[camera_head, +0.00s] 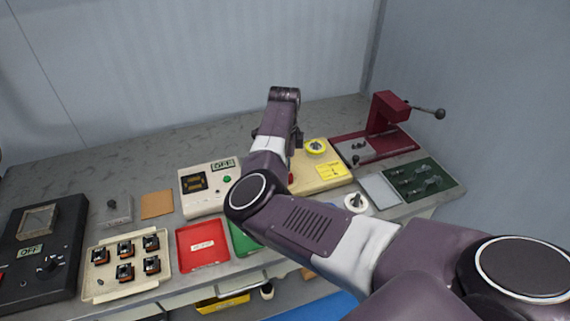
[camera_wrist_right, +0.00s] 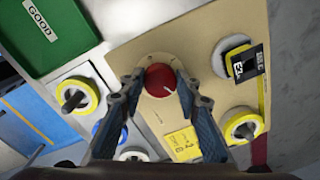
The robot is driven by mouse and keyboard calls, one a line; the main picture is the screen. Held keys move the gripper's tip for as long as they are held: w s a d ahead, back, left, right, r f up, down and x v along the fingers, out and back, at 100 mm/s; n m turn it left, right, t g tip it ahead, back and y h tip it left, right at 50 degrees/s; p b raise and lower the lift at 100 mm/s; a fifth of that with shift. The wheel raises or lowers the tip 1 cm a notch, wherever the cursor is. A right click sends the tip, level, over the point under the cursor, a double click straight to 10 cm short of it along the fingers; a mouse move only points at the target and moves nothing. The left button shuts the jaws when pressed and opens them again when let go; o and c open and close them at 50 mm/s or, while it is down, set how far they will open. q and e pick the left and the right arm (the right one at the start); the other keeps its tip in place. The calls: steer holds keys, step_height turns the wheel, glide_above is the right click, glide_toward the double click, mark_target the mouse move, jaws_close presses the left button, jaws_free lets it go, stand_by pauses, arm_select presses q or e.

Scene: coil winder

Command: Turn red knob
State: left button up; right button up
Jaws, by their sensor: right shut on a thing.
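The red knob (camera_wrist_right: 159,80) stands on a beige panel (camera_wrist_right: 190,50) in the right wrist view. A pale mark on its face points to the lower right. My right gripper (camera_wrist_right: 158,84) has one finger on each side of the knob and is shut on it. In the head view only a small bit of the red knob (camera_head: 291,178) shows beside my right arm, on the beige-yellow box (camera_head: 325,181). My arm hides most of the contact there. My left gripper is not in view.
A green "GOOD" tray (camera_wrist_right: 60,30) and a red tray (camera_head: 202,244) lie on the bench.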

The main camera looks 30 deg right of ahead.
steer(key=n+p, duration=0.4)
steer(key=n, duration=0.1)
steer(key=n+p, duration=0.2)
steer(key=shift+s+r+p, duration=0.15)
steer(key=shift+r+p, duration=0.1)
steer(key=shift+p, duration=0.15)
steer(key=n+p, duration=0.2)
steer(key=n, duration=0.2)
steer(key=shift+d+y+p, duration=0.1)
steer(key=shift+y+p, duration=0.2)
steer(key=n+p, duration=0.1)
steer(key=n, duration=0.2)
steer(key=shift+s+f+n+p, duration=0.1)
steer(key=shift+n+p, duration=0.2)
steer(key=shift+p, duration=0.1)
steer(key=n+p, duration=0.1)
steer(key=n, duration=0.2)
steer(key=shift+d+n, duration=0.1)
steer(key=shift+n, duration=0.2)
steer(key=n, duration=0.3)
steer(key=shift+f+n+p, duration=0.1)
steer(key=shift+n+p, duration=0.25)
steer(key=shift+n, duration=0.05)
steer(key=n, duration=0.4)
steer(key=shift+d, duration=0.15)
steer(key=shift+n+g+b, duration=0.3)
steer(key=shift+n, duration=1.8)
steer(key=shift+w, duration=0.2)
